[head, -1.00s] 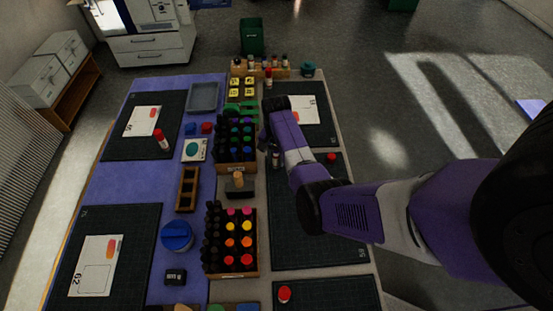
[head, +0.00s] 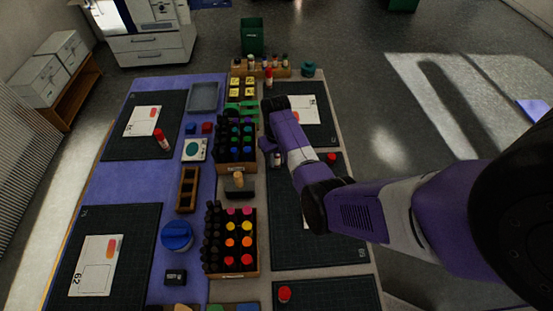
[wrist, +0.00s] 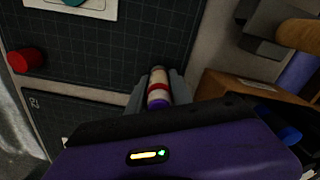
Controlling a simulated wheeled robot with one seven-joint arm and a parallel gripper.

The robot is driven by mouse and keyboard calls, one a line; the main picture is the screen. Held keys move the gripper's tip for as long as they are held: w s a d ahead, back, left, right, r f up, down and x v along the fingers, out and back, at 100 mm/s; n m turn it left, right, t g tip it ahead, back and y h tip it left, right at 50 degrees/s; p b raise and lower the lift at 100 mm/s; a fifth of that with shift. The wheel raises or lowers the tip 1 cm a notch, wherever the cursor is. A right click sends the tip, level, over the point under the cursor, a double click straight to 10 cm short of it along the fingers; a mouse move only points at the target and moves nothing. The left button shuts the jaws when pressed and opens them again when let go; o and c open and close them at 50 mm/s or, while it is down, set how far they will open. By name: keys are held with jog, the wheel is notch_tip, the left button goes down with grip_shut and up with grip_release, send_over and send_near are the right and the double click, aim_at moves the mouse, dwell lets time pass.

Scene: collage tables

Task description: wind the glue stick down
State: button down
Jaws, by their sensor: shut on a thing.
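My gripper (wrist: 155,93) is shut on a glue stick (wrist: 158,88), with one finger on each side of it. The stick has a pale far end, a red band and a purple near end. Its lower part is hidden by my gripper's body. In the head view my gripper (head: 274,157) is over the right-hand tables, beside the crate of dark bottles, with the stick barely visible.
A wooden crate (wrist: 235,90) is close on the right in the wrist view. A second crate of bottles with coloured tops (head: 232,272) stands nearer. Another red cap (head: 284,294) is on the near mat. The right-hand middle mat (head: 310,240) is mostly clear.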

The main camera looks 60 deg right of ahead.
jog(key=n, duration=0.6)
jog(key=shift+s+a+f+n, duration=0.1)
jog(key=shift+n, duration=0.3)
jog(key=n, duration=0.5)
jog(key=shift+n, duration=0.3)
jog(key=c, duration=1)
grip_release()
